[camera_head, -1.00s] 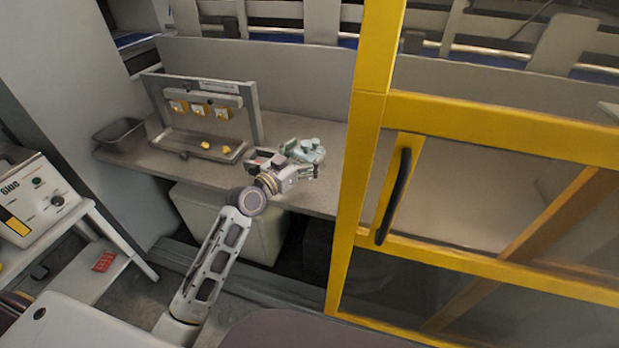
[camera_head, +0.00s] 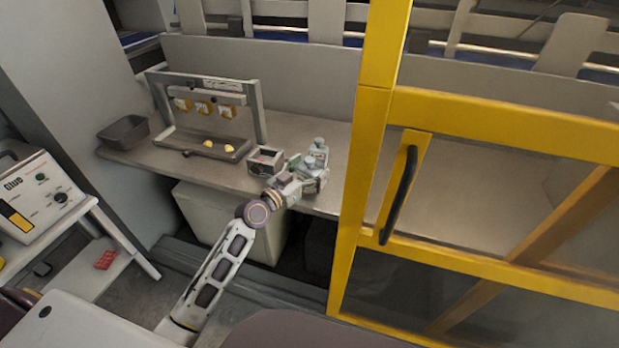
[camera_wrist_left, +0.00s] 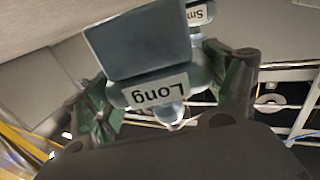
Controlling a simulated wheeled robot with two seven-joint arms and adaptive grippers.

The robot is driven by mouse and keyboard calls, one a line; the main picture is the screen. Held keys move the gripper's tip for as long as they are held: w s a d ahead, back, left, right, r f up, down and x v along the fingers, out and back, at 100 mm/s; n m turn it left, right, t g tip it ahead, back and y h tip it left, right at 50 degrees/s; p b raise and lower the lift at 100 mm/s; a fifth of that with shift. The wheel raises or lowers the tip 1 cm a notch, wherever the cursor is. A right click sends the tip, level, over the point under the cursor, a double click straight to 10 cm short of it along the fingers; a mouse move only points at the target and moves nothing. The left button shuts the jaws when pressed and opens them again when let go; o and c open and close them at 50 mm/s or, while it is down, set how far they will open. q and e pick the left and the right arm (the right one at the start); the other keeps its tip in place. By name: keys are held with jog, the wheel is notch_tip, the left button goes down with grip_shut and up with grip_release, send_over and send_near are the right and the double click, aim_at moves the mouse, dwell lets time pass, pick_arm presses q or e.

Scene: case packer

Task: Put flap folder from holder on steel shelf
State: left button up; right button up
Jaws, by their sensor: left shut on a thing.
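My left gripper (camera_head: 303,176) is at the front of the worktop, left of the yellow door frame. In the left wrist view its green fingers stand on either side of a grey-blue flap folder (camera_wrist_left: 137,45) with a label reading "Long", upside down, and the gripper is shut on it. A second label starting "Sm" (camera_wrist_left: 200,14) shows just behind it. In the head view pale grey-green pieces (camera_head: 318,150) stand at the gripper; which is the held one is unclear. I cannot pick out the holder or steel shelf for certain. My right gripper is not in view.
A small grey open box (camera_head: 265,161) stands just left of the gripper. A metal rack with yellow parts (camera_head: 203,108) and a dark bin (camera_head: 123,132) are farther left. The yellow door frame (camera_head: 362,185) stands close on the right.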

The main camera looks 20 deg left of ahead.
pick_arm(q)
notch_tip(320, 180, down, 3)
jog(key=shift+r+b, duration=0.2)
jog(key=shift+b, duration=0.1)
jog(key=shift+f, duration=0.1)
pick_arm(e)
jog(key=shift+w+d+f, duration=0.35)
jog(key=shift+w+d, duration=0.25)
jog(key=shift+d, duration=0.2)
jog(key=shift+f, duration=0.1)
